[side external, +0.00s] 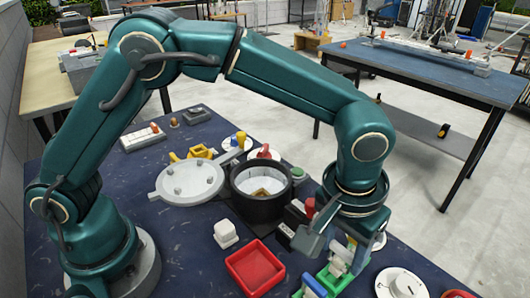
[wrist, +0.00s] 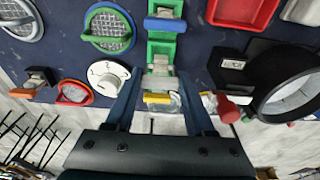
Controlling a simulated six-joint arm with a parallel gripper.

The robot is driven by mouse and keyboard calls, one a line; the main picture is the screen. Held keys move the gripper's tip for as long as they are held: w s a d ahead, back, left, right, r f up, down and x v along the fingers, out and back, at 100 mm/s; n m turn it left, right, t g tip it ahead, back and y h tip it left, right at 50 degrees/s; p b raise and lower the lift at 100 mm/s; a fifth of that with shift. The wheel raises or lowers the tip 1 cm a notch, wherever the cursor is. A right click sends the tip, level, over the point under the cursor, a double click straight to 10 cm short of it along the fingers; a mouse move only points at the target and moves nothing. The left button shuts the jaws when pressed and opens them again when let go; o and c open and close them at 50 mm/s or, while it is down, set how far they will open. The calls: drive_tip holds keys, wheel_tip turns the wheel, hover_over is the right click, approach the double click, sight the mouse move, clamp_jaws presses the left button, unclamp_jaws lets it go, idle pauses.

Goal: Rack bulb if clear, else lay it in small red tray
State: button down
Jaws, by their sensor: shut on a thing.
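My gripper (wrist: 157,82) has its two dark fingers on either side of a small pale object (wrist: 157,80) over the green rack. Whether this is the bulb, and whether it is clear or frosted, I cannot tell. The green rack (side external: 333,279) stands at the front below my wrist; it also shows in the wrist view (wrist: 160,48) with a blue bar and a yellow bar across it. Clear, glassy shapes lie beside the yellow bar. The small red tray (side external: 255,267) is left of the rack and looks empty; it also shows in the wrist view (wrist: 244,12). My wrist hides part of the rack.
A black pot (side external: 240,205) with a pale inside stands behind the tray, its grey lid (side external: 188,182) to the left. A white block (side external: 225,234) sits near the tray. A red knob (side external: 308,207) stands close to my gripper. A white disc (side external: 400,284) lies right of the rack.

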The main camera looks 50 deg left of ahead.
sight(343, 249)
drive_tip(key=shift+f, duration=1.45)
idle(1.6)
drive_tip(key=shift+c, duration=0.9)
unclamp_jaws()
drive_tip(key=shift+o, duration=0.3)
drive_tip(key=shift+o, duration=0.6)
drive_tip(key=shift+r, duration=3.75)
